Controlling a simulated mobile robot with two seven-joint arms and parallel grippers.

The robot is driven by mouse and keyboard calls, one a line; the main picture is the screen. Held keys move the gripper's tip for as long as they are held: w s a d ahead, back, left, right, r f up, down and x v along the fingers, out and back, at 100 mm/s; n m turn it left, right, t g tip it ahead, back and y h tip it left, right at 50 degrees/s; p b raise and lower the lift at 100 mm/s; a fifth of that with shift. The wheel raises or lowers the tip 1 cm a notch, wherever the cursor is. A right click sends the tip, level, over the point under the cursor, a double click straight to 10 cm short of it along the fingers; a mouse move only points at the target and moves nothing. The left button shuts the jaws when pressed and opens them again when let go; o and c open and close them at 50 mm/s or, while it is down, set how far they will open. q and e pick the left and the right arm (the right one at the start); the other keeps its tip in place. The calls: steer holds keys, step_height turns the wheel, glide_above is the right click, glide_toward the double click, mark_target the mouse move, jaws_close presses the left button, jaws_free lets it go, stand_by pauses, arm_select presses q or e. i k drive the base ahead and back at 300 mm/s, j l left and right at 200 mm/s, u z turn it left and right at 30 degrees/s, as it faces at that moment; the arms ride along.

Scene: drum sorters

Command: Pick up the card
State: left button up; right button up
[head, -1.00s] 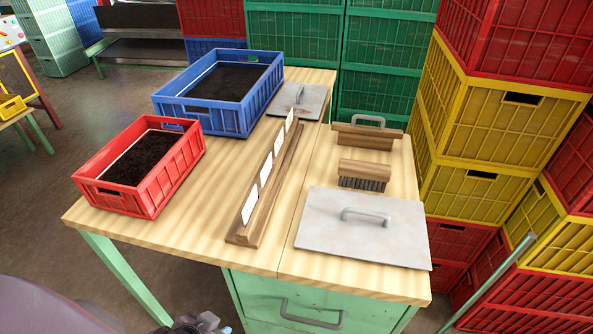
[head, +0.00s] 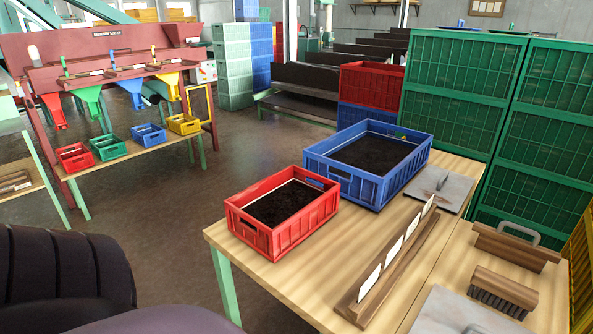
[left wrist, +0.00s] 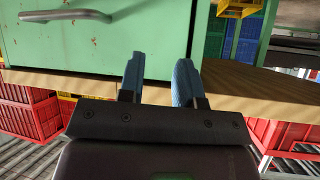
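Several white cards stand in a row in a long wooden rack (head: 392,278) on the table in the head view. The nearest card (head: 369,284) is at the rack's front end, and the farthest card (head: 428,207) is near its back end. I cannot tell which card the task means. My left gripper (left wrist: 158,75) shows in the left wrist view with its blue fingertips apart and nothing between them. It is near a green drawer front and a wooden surface, and no card shows there. Neither gripper shows in the head view.
A red crate (head: 283,237) and a blue crate (head: 412,172) with dark soil stand left of the rack. Green crates (head: 457,75) rise behind the table. Floor at left is open.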

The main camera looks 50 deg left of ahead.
mark_target(427, 206)
steer(key=u, duration=1.7)
steer(key=k+l, duration=0.3)
steer(key=l, duration=0.2)
steer(key=k+l+u, duration=0.1)
steer(key=k+l, duration=0.2)
steer(key=l, duration=0.65)
steer(key=k+l+u, duration=0.1)
steer(key=l, duration=0.35)
steer(key=k+l, duration=0.15)
steer(key=l, duration=0.35)
